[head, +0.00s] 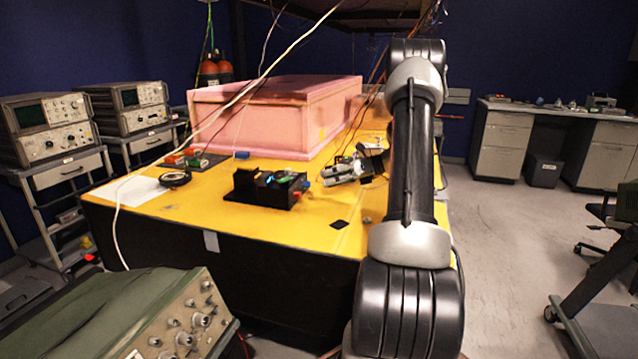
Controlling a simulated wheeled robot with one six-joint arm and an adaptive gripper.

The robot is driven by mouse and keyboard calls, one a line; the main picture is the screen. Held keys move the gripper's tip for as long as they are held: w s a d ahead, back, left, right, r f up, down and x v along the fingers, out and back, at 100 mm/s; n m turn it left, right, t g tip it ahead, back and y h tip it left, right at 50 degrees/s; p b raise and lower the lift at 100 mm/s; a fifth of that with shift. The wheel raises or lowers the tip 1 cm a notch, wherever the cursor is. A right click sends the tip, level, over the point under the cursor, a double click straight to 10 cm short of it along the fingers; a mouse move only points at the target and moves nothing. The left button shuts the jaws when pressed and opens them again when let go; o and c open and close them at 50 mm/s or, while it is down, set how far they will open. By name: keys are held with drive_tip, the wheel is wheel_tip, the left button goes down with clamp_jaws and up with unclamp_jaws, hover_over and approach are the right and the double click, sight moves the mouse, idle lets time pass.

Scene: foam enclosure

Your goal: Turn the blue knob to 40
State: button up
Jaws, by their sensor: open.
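A black device (262,191) sits on the yellow tabletop (300,222), near its front middle. A small blue part on it (269,179) looks like the blue knob; its scale and setting are too small to read. A green part shows beside it. My gripper (328,176), silver and black, appears just right of the device, partly hidden by my own arm. It points left, apart from the device, open and with nothing seen between its fingers.
A large pink foam box (275,115) stands behind the device. A round black item (174,179) lies on white paper at left. A black square (339,225) lies near the front edge. Loose cables hang across the scene. Green equipment (150,315) stands at lower left.

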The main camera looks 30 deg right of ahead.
drive_tip(key=v, duration=0.6)
drive_tip(key=shift+s+d+r, duration=0.1)
drive_tip(key=shift+d, duration=0.1)
drive_tip(key=shift+a, duration=0.1)
drive_tip(key=s+a+r+n+g+h, duration=0.1)
drive_tip(key=s+a+r+n+g, duration=0.1)
drive_tip(key=s+a+r+n, duration=0.3)
drive_tip(key=s+a+r+n+g+h, duration=0.15)
drive_tip(key=a+n, duration=0.25)
drive_tip(key=a, duration=0.4)
drive_tip(key=s+a+r+n+g+h, duration=0.1)
drive_tip(key=s+a+r+n+g, duration=0.25)
drive_tip(key=a, duration=0.25)
drive_tip(key=s+a+n+t+h, duration=0.1)
drive_tip(key=s+a+n+h, duration=0.2)
drive_tip(key=s+n, duration=0.6)
drive_tip(key=s+a+r+n+t+h, duration=0.1)
drive_tip(key=s+a+n+h, duration=0.2)
drive_tip(key=s+n, duration=0.7)
drive_tip(key=shift+a+r+h, duration=0.2)
drive_tip(key=shift+r+h, duration=0.1)
drive_tip(key=shift+h, duration=0.15)
